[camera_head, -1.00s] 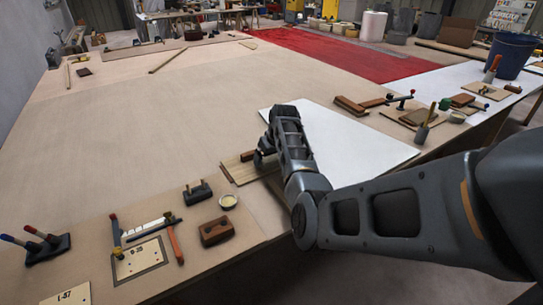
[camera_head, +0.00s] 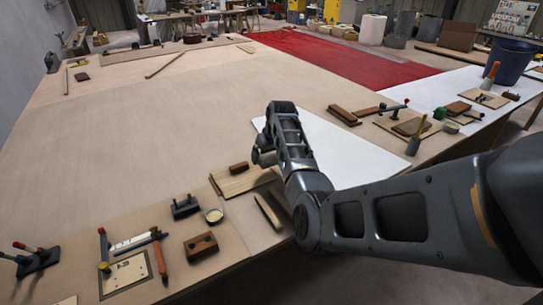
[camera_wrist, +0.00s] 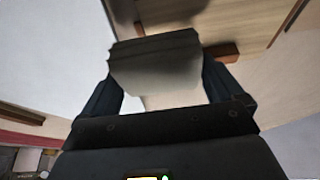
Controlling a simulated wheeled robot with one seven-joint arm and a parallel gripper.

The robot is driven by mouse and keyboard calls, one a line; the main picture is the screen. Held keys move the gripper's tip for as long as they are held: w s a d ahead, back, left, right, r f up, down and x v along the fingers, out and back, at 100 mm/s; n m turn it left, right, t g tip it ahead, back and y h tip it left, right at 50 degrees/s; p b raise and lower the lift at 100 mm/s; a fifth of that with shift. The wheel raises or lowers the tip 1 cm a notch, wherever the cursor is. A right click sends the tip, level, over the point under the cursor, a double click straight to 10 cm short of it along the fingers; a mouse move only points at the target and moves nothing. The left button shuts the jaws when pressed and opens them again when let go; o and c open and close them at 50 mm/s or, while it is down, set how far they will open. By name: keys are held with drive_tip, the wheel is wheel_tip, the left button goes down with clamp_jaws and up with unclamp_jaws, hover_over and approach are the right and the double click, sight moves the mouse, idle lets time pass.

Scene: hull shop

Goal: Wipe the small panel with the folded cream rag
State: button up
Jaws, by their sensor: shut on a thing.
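My gripper (camera_head: 263,157) is shut on the folded cream rag (camera_wrist: 155,65), which looks grey in shadow between the two dark fingers in the wrist view. In the head view the rag is hidden by my gripper. A small wooden panel (camera_head: 236,184) lies on the bench just left of and nearer than my gripper. It also shows at the top right of the wrist view (camera_wrist: 245,18), with a dark shadow beside the rag. The rag appears held above the surface; I cannot tell whether any edge touches.
A reddish-brown block (camera_head: 239,168) lies at the panel's far edge and a wooden strip (camera_head: 267,210) to its right. A white sheet (camera_head: 345,150) lies beyond my gripper. A small round dish (camera_head: 214,215) and a brown block (camera_head: 201,246) stand nearer left.

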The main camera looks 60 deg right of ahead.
drive_tip(key=shift+r+p, duration=0.8)
drive_tip(key=shift+r, duration=0.55)
